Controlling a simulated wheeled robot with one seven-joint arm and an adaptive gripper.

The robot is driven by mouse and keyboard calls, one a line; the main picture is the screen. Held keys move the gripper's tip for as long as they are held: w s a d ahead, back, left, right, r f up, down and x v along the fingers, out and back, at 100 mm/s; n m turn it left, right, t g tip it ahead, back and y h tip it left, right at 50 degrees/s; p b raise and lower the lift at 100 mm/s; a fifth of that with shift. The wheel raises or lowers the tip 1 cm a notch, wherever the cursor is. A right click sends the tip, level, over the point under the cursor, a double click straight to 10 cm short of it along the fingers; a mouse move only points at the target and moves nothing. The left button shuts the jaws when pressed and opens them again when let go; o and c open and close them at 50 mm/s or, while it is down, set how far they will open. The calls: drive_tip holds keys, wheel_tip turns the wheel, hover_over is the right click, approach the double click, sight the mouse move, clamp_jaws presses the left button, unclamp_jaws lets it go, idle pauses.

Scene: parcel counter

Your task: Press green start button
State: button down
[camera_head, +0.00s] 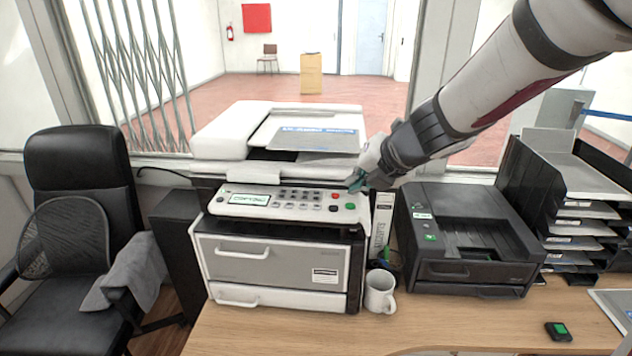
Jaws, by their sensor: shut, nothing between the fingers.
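The copier (278,262) stands on the wooden desk, with a sloped control panel on its front. The green start button (350,206) is at the panel's right end, and a red button (335,196) sits just up and left of it. The panel also has a lit display (249,199) and several dark keys. My gripper (354,186) comes in from the upper right, shut and empty, with teal fingertips just above the green button. The green button is visible below the tips. Whether the tips touch the panel behind it, I cannot tell.
A dark printer (465,240) with a small green button stands to the right. A white mug (380,291) and a binder (382,225) are beside the copier. Stacked paper trays (570,195) are at far right. The desk front (440,325) is mostly clear.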

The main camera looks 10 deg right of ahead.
sight(354, 204)
wheel_tip(354, 204, up, 5)
drive_tip(key=p, duration=0.5)
drive_tip(key=shift+f, duration=0.2)
idle(0.7)
